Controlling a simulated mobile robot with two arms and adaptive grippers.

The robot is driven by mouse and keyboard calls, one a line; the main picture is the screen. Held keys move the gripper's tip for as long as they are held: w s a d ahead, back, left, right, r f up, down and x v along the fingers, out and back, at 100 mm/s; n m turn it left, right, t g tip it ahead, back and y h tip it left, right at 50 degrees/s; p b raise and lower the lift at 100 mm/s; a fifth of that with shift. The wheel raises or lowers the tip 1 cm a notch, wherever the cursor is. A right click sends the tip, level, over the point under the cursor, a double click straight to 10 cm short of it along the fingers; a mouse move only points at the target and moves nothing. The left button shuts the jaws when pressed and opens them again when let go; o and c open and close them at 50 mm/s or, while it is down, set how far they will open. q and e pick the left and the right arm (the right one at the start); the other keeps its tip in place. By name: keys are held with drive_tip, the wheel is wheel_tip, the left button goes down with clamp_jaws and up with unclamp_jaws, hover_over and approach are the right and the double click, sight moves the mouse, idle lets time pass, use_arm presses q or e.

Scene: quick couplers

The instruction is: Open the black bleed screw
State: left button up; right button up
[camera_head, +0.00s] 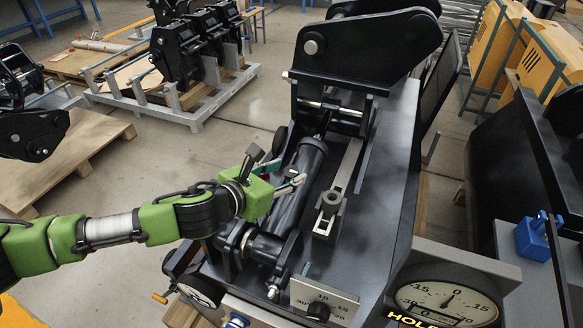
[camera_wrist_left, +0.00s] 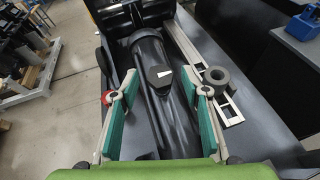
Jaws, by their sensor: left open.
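My left gripper (camera_head: 291,171) reaches in from the left over the black cylinder (camera_head: 302,185) of the coupler. In the left wrist view my left gripper (camera_wrist_left: 168,86) is open, with its two teal-padded fingers apart. A black knob with a white mark (camera_wrist_left: 160,76), which may be the bleed screw, shows between the fingertips, in front of the cylinder. I cannot tell whether the fingers touch it. A second black knob (camera_head: 318,312) sits on a pale scale plate (camera_head: 334,299) at the coupler's front. My right gripper is out of view.
A grey nut-like ring (camera_head: 332,201) sits on a slotted metal rail right of the cylinder. A round gauge (camera_head: 446,302) stands at front right, with a blue block (camera_head: 532,239) farther right. A tall black bracket (camera_head: 368,48) rises behind.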

use_arm(q)
drive_tip(key=shift+x, duration=1.45)
drive_tip(key=shift+r, duration=0.1)
drive_tip(key=shift+s, duration=0.1)
drive_tip(key=c, duration=1.1)
